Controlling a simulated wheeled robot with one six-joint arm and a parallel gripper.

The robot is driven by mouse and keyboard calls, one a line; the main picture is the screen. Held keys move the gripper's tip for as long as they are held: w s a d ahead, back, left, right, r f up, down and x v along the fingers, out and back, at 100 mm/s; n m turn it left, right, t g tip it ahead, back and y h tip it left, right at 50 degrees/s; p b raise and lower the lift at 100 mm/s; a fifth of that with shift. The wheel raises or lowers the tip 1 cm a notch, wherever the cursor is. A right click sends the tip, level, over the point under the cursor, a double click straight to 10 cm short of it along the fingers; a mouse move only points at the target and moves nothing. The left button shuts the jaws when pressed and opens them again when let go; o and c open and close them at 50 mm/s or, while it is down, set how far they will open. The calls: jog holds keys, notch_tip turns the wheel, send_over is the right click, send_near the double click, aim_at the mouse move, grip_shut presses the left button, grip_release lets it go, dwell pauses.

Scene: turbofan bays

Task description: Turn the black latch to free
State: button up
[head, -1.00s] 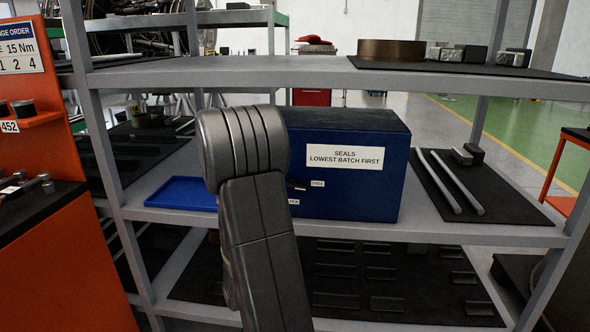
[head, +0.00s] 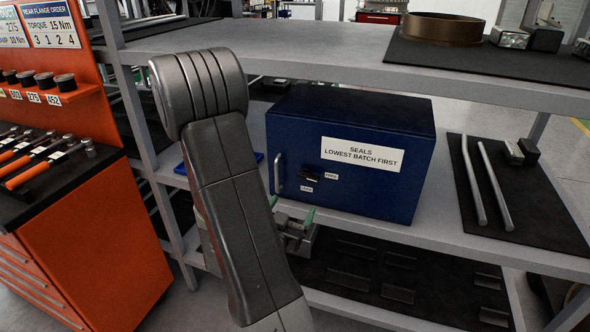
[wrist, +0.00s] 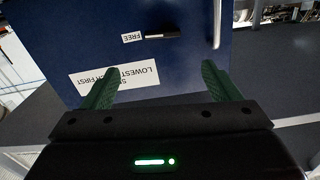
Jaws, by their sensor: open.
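The black latch (head: 312,172) is on the front of the blue seals box (head: 375,190). The FREE label (head: 331,176) is to its right and the LOCK label (head: 306,189) below it. In the wrist view, which is upside down, the latch (wrist: 162,34) shows as a dark bar lying about level, its end beside the FREE label (wrist: 132,37). My gripper (wrist: 160,68) is open and empty, its green fingers apart in front of the box face and below the latch. It partly shows in the head view (head: 292,212), with my arm hiding some of it.
A silver handle (head: 279,174) stands out at the box's left edge. A blue tray (head: 182,168) lies left of the box, partly behind my arm. Two rods (head: 483,185) lie on a dark mat to the right. The upper shelf (head: 330,58) runs above the box.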

aim_at(307, 177)
jog(key=p+x, duration=0.3)
jog(key=x, duration=1.1)
jog(key=shift+a, duration=0.2)
